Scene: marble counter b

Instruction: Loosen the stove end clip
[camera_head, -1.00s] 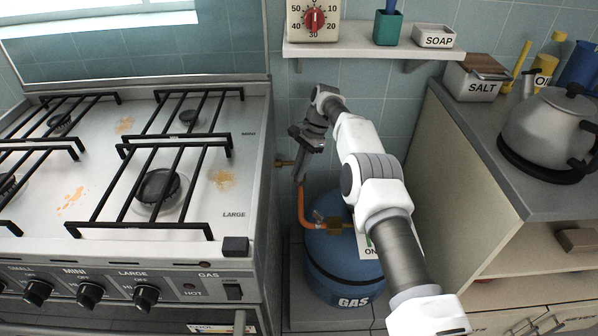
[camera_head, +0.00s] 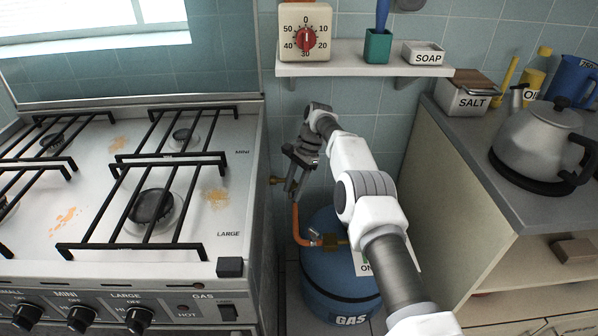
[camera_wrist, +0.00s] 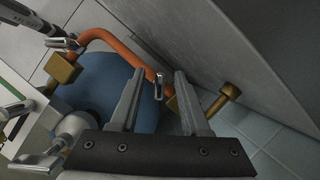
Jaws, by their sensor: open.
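The stove end clip (camera_wrist: 158,87) is a small silver lever on the orange hose (camera_wrist: 115,39), near a brass piece (camera_wrist: 182,103) at the hose's stove end. My gripper (camera_wrist: 156,74) is open, its two grey fingers on either side of the clip in the wrist view; I cannot tell whether they touch it. In the head view my gripper (camera_head: 291,192) points down beside the stove, above the orange hose (camera_head: 297,225), and hides the clip. Another silver clip (camera_wrist: 62,42) sits at the hose's other end, by a brass fitting (camera_wrist: 62,69).
The stove (camera_head: 228,185) stands close on the left, with a brass fitting (camera_head: 276,180) on its side. The blue gas bottle (camera_head: 335,285) is below my arm. A cabinet (camera_head: 450,170) with a kettle (camera_head: 540,145) bounds the right. A shelf (camera_head: 350,70) is above.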

